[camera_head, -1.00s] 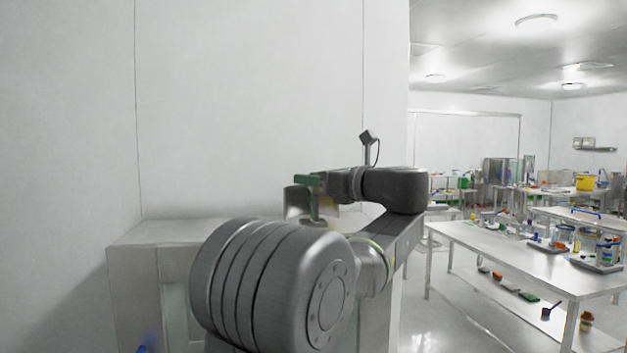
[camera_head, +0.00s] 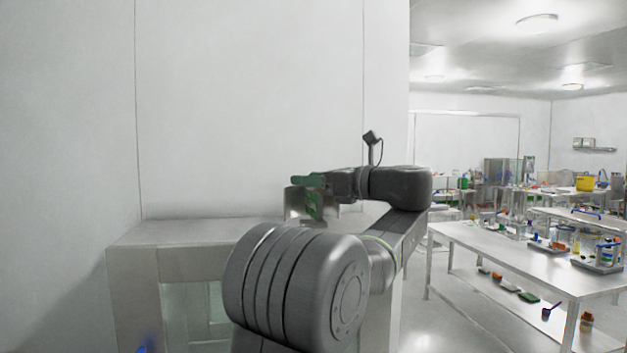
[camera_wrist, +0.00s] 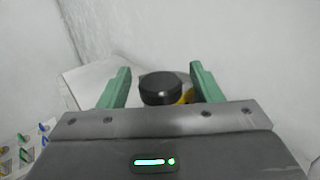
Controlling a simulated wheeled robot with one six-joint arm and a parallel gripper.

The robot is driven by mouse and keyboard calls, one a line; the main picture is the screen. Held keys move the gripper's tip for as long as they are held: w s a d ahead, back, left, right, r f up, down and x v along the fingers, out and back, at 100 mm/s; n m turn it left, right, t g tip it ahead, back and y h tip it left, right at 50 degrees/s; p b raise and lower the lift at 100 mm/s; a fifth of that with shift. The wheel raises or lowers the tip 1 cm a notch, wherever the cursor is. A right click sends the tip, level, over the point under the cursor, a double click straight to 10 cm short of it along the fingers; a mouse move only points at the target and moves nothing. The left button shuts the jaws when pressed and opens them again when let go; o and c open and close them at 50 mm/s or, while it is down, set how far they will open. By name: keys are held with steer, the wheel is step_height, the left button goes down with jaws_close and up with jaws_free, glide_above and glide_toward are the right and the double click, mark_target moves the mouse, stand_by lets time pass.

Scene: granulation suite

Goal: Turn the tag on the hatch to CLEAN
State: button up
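The hatch (camera_head: 135,275) is a grey metal cabinet with a glass pane, standing against the white wall in the head view. My gripper (camera_wrist: 158,75) has green fingers and is open. In the wrist view a round black knob (camera_wrist: 160,90) sits between the fingers, with a visible gap on each side. A yellow piece (camera_wrist: 187,96) shows partly behind the knob; it may belong to the tag, but no lettering can be read. In the head view my gripper (camera_head: 309,194) is above the hatch top, by a shiny metal piece (camera_head: 292,203). My arm hides part of the hatch.
The white wall (camera_head: 250,110) rises close behind the hatch. A steel bench (camera_head: 500,252) with labware stands to the right, with items on its lower shelf. Bare floor shows between the hatch and the bench. A blue item (camera_head: 147,344) shows at the lower left.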

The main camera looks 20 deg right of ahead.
steer(key=b+v, duration=0.3)
steer(key=v, duration=1)
steer(key=shift+s+d, duration=0.25)
steer(key=shift+s, duration=0.1)
steer(key=shift+w, duration=0.15)
